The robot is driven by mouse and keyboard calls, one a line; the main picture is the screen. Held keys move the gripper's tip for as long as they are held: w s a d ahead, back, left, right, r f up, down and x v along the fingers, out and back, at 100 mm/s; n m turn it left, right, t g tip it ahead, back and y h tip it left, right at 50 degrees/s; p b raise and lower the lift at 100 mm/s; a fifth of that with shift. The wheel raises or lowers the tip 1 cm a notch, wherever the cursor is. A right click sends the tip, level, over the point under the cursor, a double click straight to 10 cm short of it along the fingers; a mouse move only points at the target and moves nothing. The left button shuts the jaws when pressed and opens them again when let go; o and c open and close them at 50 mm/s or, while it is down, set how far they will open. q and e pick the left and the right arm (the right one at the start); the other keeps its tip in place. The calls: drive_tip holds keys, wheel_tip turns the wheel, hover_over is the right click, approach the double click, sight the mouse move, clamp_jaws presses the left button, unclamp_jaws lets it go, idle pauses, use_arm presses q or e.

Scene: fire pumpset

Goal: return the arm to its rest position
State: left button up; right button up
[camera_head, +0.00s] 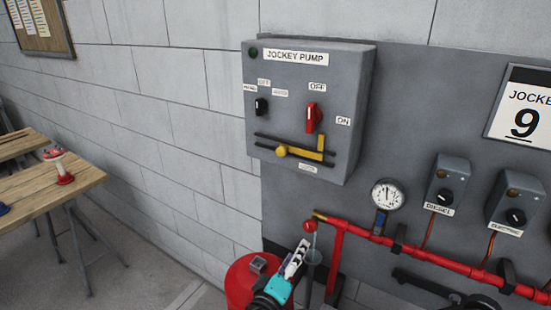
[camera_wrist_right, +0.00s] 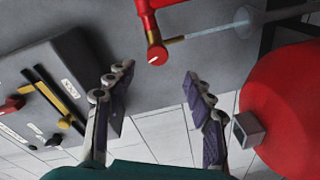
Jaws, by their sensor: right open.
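My right gripper (camera_head: 297,258) is low in the head view, in front of the red tank and below the jockey pump box. In the right wrist view my right gripper (camera_wrist_right: 155,85) has its two fingers well apart with nothing between them. It touches nothing that I can see. The grey jockey pump box (camera_head: 300,110) is on the wall panel, with a red switch handle (camera_head: 313,117) and a yellow latch bar (camera_head: 305,152). The box also shows at the left of the wrist view (camera_wrist_right: 75,65). My left gripper is not in view.
A red tank (camera_head: 240,280) stands close beside my right gripper. A red pipe (camera_head: 430,262) with a gauge (camera_head: 387,195) runs along the panel to the right. Diesel (camera_head: 447,182) and electric (camera_head: 508,200) boxes are above it. A wooden table (camera_head: 40,190) is at far left; floor between is clear.

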drive_tip(key=s+d+f+m+g+y, duration=0.1)
drive_tip(key=s+d+f+m+g, duration=0.15)
drive_tip(key=d, duration=0.35)
drive_tip(key=s+d+f+m+g+y, duration=0.1)
drive_tip(key=s+d+f+g+y, duration=0.1)
drive_tip(key=s+d+f+g, duration=0.3)
drive_tip(key=s+m+y, duration=0.1)
drive_tip(key=s, duration=0.1)
drive_tip(key=s+m+y, duration=0.1)
drive_tip(key=s+y, duration=0.1)
drive_tip(key=s, duration=0.1)
drive_tip(key=s+r+m+y, duration=0.1)
drive_tip(key=s, duration=0.2)
drive_tip(key=shift+d+g+y, duration=0.15)
drive_tip(key=shift+g+y, duration=0.2)
drive_tip(key=shift+y, duration=0.05)
drive_tip(key=shift+s+a+r+y, duration=0.15)
drive_tip(key=shift+s+a+y, duration=0.1)
drive_tip(key=shift+a+y, duration=0.1)
